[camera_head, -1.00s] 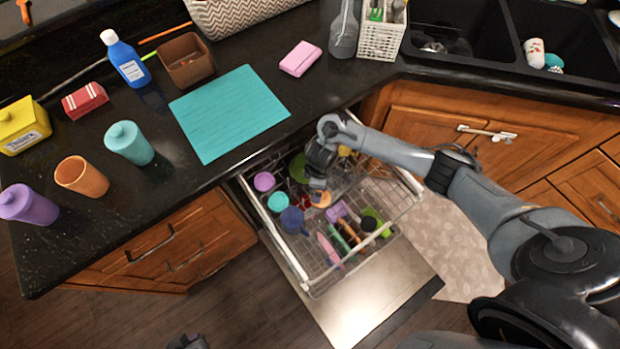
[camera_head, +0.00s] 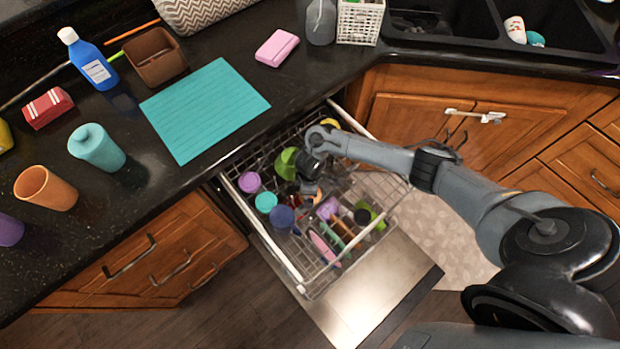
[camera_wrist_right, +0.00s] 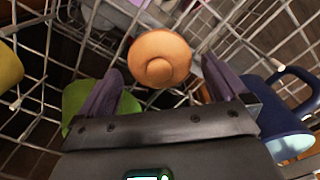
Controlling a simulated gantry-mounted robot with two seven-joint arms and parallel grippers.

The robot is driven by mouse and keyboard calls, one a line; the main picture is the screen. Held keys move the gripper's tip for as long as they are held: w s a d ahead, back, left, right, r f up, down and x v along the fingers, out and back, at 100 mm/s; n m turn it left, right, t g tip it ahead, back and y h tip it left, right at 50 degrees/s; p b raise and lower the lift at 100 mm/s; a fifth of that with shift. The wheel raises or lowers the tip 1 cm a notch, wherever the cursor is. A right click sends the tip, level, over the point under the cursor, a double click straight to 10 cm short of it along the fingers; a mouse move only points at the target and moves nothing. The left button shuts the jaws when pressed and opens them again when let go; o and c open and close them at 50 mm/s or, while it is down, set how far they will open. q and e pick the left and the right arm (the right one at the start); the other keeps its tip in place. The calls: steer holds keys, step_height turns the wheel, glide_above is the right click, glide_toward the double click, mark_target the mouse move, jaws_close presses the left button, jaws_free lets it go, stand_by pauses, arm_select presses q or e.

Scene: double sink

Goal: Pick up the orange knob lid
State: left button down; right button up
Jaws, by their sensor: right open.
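The orange knob lid (camera_wrist_right: 160,57) lies in the dish rack, its round knob facing the right wrist camera. In the head view my right gripper (camera_head: 308,190) reaches down into the rack, and the lid is mostly hidden beside it. In the right wrist view my right gripper (camera_wrist_right: 160,80) is open, with one finger on each side of the lid's near edge. The fingers hold nothing, and I cannot tell whether either touches the lid. My left gripper is not in view.
The pulled-out dish rack (camera_head: 290,268) holds a blue mug (camera_wrist_right: 290,115), a green item (camera_wrist_right: 85,100), a purple cup (camera_head: 249,182) and several utensils close around the gripper. The dark counter (camera_head: 125,215) edge borders the rack on the left.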

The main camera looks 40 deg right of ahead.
steer(key=shift+f, duration=0.5)
steer(key=c, duration=0.9)
steer(key=shift+o, duration=0.2)
steer(key=shift+r, duration=0.1)
